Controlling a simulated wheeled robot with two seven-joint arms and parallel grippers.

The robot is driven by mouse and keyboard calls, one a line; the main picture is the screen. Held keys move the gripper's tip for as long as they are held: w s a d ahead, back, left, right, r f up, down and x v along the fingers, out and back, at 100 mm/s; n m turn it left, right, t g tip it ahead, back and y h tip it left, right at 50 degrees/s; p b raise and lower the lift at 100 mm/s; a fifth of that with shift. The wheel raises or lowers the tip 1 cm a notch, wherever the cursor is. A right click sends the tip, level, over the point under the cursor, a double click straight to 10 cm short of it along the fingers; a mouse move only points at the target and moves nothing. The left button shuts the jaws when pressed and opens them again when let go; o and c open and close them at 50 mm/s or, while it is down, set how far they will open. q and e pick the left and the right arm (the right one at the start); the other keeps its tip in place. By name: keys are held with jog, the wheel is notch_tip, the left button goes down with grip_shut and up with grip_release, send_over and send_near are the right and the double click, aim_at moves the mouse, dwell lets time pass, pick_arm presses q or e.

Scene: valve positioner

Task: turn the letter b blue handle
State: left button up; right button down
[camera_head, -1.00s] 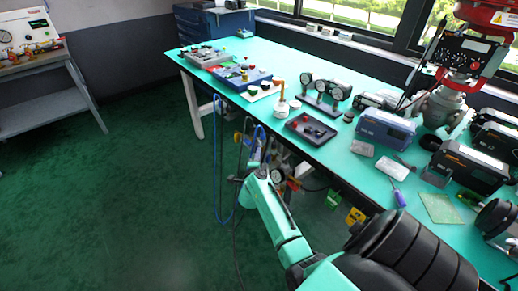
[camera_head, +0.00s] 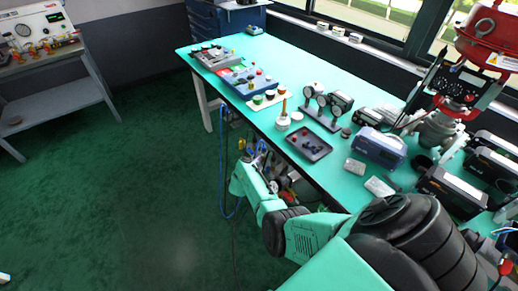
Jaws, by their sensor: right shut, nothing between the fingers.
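I cannot make out a blue handle marked with a letter b; any lettering is too small to read. My right arm reaches from the lower right to beside the front edge of the green workbench (camera_head: 300,62). My right gripper (camera_head: 254,150) is at the arm's far end, small and partly lost against the clutter below the bench edge. It is shut and empty. A bench with a gauge panel (camera_head: 40,28) and small red and yellow valve parts (camera_head: 35,48) stands at the far left. My left gripper is not in view.
The workbench carries a blue tray (camera_head: 250,84) of parts, a gauge stand (camera_head: 325,110), a dark tray (camera_head: 308,145) and a large red-topped valve actuator (camera_head: 490,40). Blue hose (camera_head: 221,165) hangs below its edge. The green floor at left is clear.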

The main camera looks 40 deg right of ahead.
jog(key=shift+w+r+n+g, duration=0.1)
jog(key=shift+w+n+g, duration=0.25)
jog(key=shift+g, duration=0.35)
jog(key=shift+n+g, duration=0.25)
jog(key=shift+g, duration=0.05)
jog(key=shift+w+g+y, duration=0.15)
jog(key=shift+g+y, duration=0.15)
jog(key=w+n+g+b, duration=0.1)
jog(key=g+b, duration=0.1)
jog(key=b, duration=0.5)
jog(key=shift+w+n+g, duration=0.2)
jog(key=shift+n+g, duration=0.1)
jog(key=shift+n, duration=0.1)
jog(key=shift+w+b, duration=0.35)
jog(key=shift+b, duration=0.25)
dwell(2.7)
jog(key=shift+r, duration=0.15)
